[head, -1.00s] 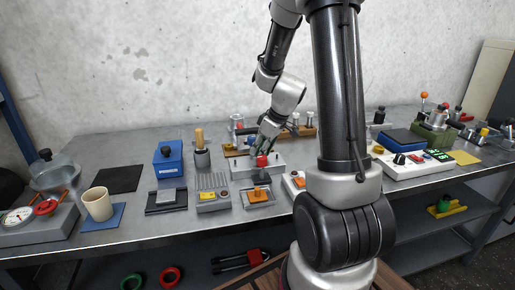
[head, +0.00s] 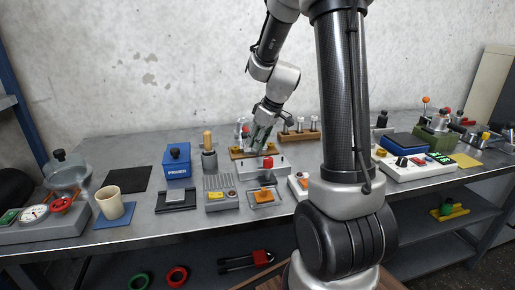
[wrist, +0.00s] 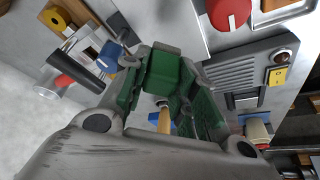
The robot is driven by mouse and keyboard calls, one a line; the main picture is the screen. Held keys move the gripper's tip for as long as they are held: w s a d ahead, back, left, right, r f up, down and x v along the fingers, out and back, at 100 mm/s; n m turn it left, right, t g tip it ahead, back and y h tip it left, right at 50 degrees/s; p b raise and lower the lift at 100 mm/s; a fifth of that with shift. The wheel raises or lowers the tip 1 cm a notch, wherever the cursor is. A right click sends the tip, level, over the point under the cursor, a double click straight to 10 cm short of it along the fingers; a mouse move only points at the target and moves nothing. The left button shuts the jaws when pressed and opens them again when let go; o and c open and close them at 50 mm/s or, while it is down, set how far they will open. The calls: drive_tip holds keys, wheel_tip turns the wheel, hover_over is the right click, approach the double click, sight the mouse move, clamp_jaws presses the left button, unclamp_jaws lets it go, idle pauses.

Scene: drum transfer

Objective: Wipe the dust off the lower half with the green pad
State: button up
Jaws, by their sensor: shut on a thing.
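My gripper (head: 259,143) hangs over the middle of the bench, just behind and left of the red knob (head: 267,162) on a light grey box. In the wrist view, my gripper (wrist: 168,95) is shut on a green block, which I take for the green pad (wrist: 163,72). The finger linings look green too, so the pad's edges are hard to tell. The pad is off the bench top. The red knob (wrist: 228,12) shows at the top of the wrist view. I cannot make out the dust or the lower half.
A wooden rack (head: 300,136) with pale-topped pieces stands behind right. A beige cup (head: 110,203) stands left. Bare bench lies at the back left.

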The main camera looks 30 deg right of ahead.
drive_tip(key=shift+r, duration=1.6)
